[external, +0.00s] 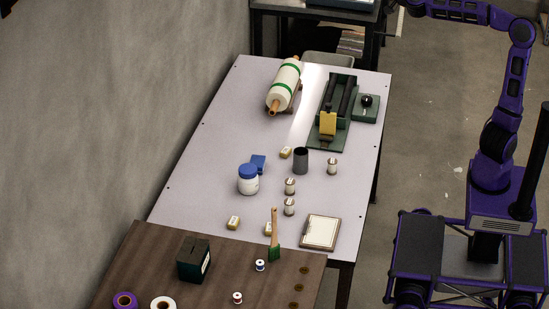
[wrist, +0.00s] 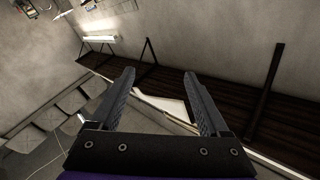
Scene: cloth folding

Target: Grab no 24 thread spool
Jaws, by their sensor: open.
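Several small spool-like items are in the external view, and no number 24 can be read on any of them. Three small cylinders with pale bands stand on the white table: one at the right (external: 332,166), one in the middle (external: 290,186) and one nearer (external: 289,206). A blue-and-white spool (external: 260,265) and a red-and-white spool (external: 238,298) are on the brown table. My gripper (wrist: 159,74) is open and empty in the wrist view. It is far from the tables' small items, up past the external view's top right. No spool shows in the wrist view.
The white table (external: 205,150) holds a large roll (external: 284,85), a green device (external: 328,125), a dark cup (external: 301,160), a white jar (external: 248,180) and a clipboard (external: 320,231). The brown table (external: 150,250) holds a dark box (external: 194,260) and a brush (external: 274,240).

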